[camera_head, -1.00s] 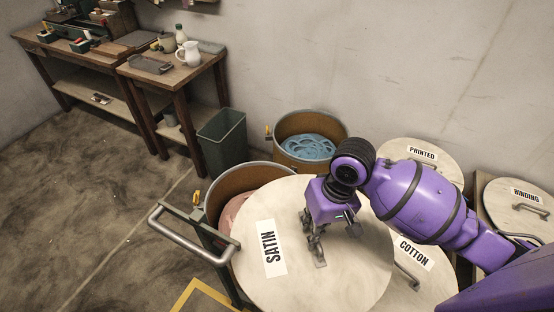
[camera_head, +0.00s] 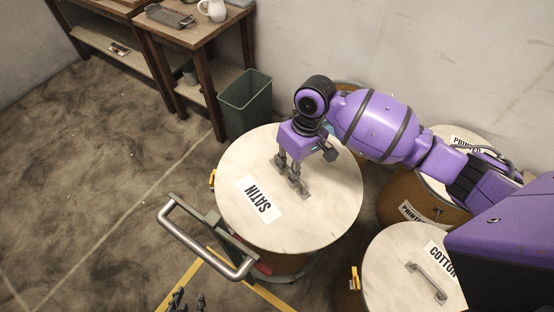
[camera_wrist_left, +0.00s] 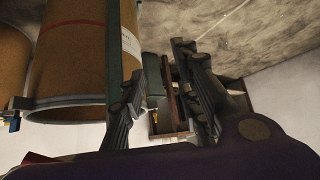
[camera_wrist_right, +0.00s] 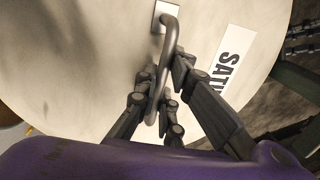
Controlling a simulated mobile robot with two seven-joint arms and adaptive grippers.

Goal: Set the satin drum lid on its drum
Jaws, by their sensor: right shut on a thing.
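The satin lid (camera_head: 235,165) is a pale round disc with a SATIN label, and it also fills much of the right wrist view (camera_wrist_right: 80,60). It lies over its brown drum (camera_head: 283,264) and hides the opening; I cannot tell whether it rests fully on the rim. My right gripper (camera_head: 291,173) is above the lid, shut on its metal bar handle (camera_wrist_right: 168,45). My left gripper (camera_head: 187,302) is low at the bottom edge of the head view, clear of the lid. Its fingers stand apart with nothing between them in the left wrist view (camera_wrist_left: 152,75).
A metal push handle (camera_head: 195,238) stands at the drum's front left. The cotton lid (camera_head: 390,255) and a printed drum (camera_head: 400,200) are at the right. A green bin (camera_head: 245,103) and wooden tables (camera_head: 195,45) are behind. Floor at left is clear.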

